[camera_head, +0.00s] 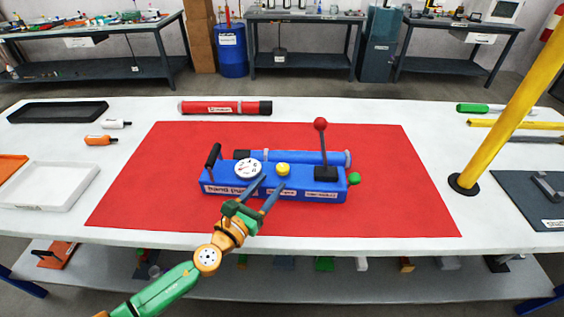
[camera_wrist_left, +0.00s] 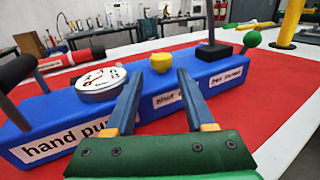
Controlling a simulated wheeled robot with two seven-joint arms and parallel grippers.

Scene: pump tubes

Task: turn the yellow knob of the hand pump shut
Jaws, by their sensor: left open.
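The blue hand pump (camera_head: 222,184) sits on the red mat in the middle of the table. Its yellow knob (camera_head: 283,169) is on top, between the round white gauge (camera_head: 247,168) and the black lever base. The knob also shows in the left wrist view (camera_wrist_left: 162,63). My left gripper (camera_head: 267,184) is open and empty at the pump's front side. In the left wrist view its fingers (camera_wrist_left: 158,76) point toward the pump, with the knob beyond and between the tips, apparently not touched. My right gripper is not in view.
A red-knobbed lever (camera_head: 321,140) rises right of the yellow knob, and a black handle (camera_head: 212,156) stands at the pump's left end. A blue tube (camera_head: 300,156) lies behind. A yellow post (camera_head: 505,105) stands at the right.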

